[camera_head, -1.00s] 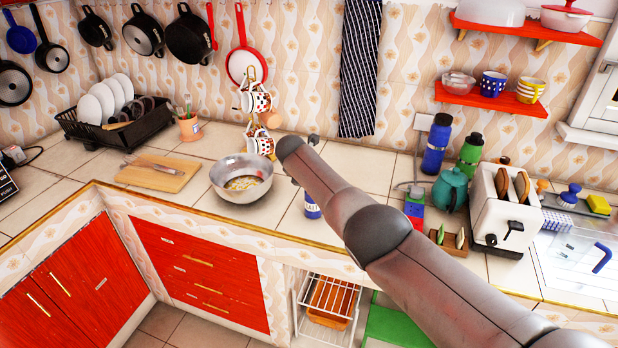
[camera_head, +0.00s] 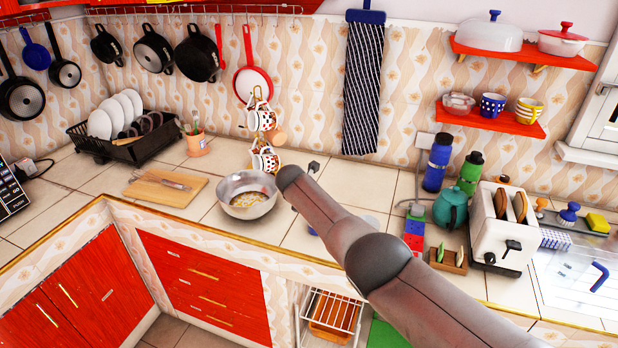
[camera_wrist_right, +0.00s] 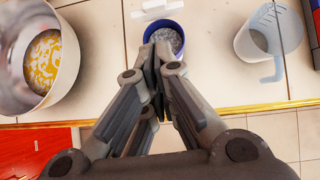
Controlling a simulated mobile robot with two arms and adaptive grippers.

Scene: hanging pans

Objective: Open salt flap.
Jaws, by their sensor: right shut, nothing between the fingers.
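The salt container (camera_wrist_right: 163,38) shows from above in the right wrist view, with a round blue rim and a greyish-white, speckled inside. A white flap-like piece (camera_wrist_right: 163,9) lies at its far side; I cannot tell whether it is joined to the container. My right gripper (camera_wrist_right: 157,62) is shut and empty, its fingertips at the near rim of the container; whether they touch is unclear. In the head view only a small blue bit of the container (camera_head: 312,231) shows beside my right arm, which hides the rest. My left gripper is not in view.
A metal bowl with yellow contents (camera_head: 247,196) stands left of the salt. A clear measuring jug (camera_wrist_right: 262,42) stands to its right. A mug stand (camera_head: 262,130) is behind the bowl. The toaster (camera_head: 502,228) and teal teapot (camera_head: 451,206) are farther right. The counter edge (camera_wrist_right: 235,108) is close.

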